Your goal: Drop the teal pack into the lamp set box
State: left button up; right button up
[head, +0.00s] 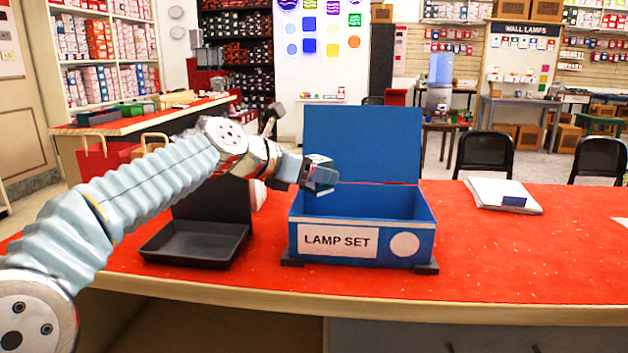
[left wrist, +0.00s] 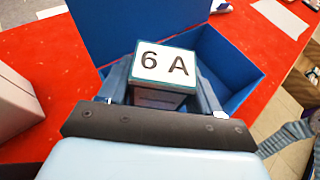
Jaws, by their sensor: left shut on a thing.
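The blue lamp set box (head: 365,243) stands on the red counter with its lid raised at the back. Its front carries a LAMP SET label and a white disc. My left gripper (head: 319,176) is over the left rear part of the box opening. In the left wrist view the teal pack (left wrist: 164,72), with a white 6 A label on top, is held between the two fingers. The blue box (left wrist: 232,65) lies below and around it in that view. My right gripper is not in view.
A black tray (head: 195,243) with an upright back panel sits left of the box. White papers (head: 505,194) lie on the counter to the right. The red counter (head: 500,260) right of the box is mostly clear. Black chairs (head: 484,153) stand behind it.

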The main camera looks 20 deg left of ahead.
pick_arm(q)
jog(key=shift+f, duration=0.15)
jog(key=shift+f, duration=0.65)
jog(key=o, duration=1.1)
jog(key=shift+r, duration=0.2)
jog(key=v, duration=1.2)
jog(key=shift+r, duration=0.45)
